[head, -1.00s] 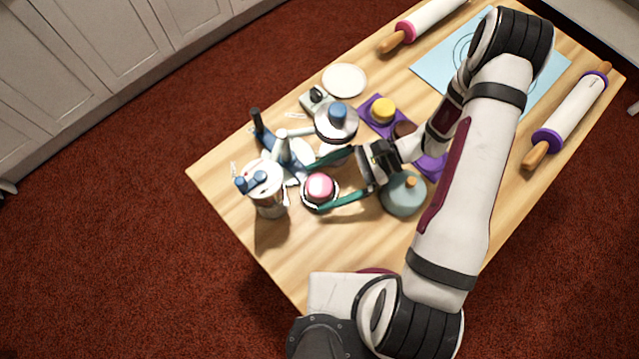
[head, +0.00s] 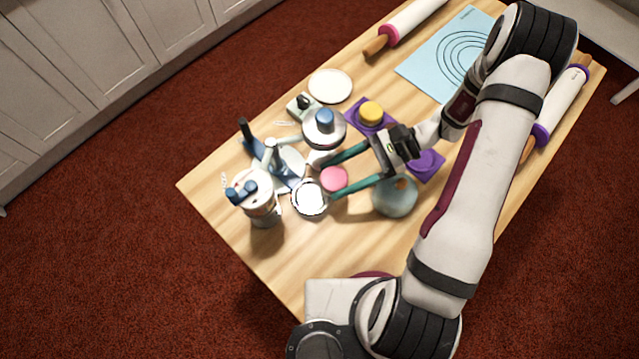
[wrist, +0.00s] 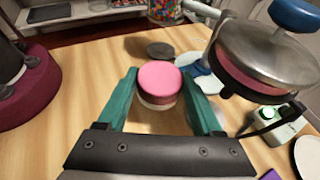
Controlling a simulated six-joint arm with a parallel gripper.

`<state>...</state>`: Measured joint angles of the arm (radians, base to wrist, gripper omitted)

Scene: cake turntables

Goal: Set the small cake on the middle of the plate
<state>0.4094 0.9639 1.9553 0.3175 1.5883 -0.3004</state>
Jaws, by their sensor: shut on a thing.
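The small pink cake (head: 334,179) is between the two green fingers of my gripper (head: 340,175), which is shut on its sides. In the wrist view the cake (wrist: 160,80) sits between the fingertips (wrist: 160,88), pink on top with a paler base, and it looks raised off the table. A pale round disc (head: 309,197) with a dark rim lies bare just left of the cake; it looks dark grey in the wrist view (wrist: 160,49). A white round plate (head: 330,85) lies empty farther back and shows partly at the wrist view's right edge (wrist: 310,155).
A silver round piece with a blue top (head: 325,125) stands between my gripper and the white plate. A lidded jar (head: 258,195) and blue-white stand (head: 283,165) are left. A yellow cake (head: 370,112) sits on a purple mat; a teal round pot (head: 394,197) is close right.

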